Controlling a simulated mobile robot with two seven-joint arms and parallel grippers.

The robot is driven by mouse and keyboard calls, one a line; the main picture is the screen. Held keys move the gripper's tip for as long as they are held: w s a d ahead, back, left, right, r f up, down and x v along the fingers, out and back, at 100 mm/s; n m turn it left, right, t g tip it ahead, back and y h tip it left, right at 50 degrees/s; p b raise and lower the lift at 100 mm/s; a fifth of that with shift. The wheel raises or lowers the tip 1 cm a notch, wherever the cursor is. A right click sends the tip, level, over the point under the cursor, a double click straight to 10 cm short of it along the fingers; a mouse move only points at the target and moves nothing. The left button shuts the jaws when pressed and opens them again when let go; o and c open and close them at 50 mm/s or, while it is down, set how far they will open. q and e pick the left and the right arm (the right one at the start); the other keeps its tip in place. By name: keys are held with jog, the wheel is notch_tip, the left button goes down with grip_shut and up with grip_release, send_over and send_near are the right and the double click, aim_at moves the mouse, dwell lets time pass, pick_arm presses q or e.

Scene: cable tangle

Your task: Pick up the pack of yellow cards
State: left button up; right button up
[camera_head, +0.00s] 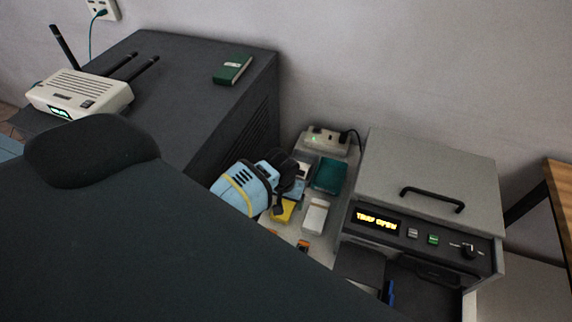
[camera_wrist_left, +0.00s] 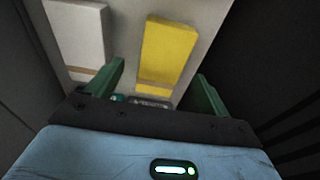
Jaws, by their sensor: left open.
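The pack of yellow cards (camera_head: 283,211) lies on the light surface in the narrow gap between the dark cabinet and the grey machine, partly hidden by my left gripper. In the left wrist view the yellow pack (camera_wrist_left: 168,48) lies ahead, between the lines of the two green fingers. My left gripper (camera_wrist_left: 160,72) is open and empty; in the head view it (camera_head: 284,188) hangs over the gap, just above and left of the pack. A white pack (camera_head: 316,216) lies right of the yellow one, and it also shows in the left wrist view (camera_wrist_left: 77,32). My right gripper is not in view.
A teal box (camera_head: 328,176) and a power strip (camera_head: 325,141) lie farther back in the gap. The dark cabinet (camera_head: 195,75) bounds it on the left, with a router (camera_head: 80,93) and green pack (camera_head: 233,69) on top. The grey machine (camera_head: 428,180) bounds it on the right.

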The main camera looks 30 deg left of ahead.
aim_at(285, 204)
pick_arm(q)
jog(key=f, duration=0.3)
jog(key=shift+w+a+f+b, duration=0.2)
jog(key=shift+w+f+b, duration=0.05)
jog(key=shift+f+b, duration=0.15)
jog(key=c, duration=1.1)
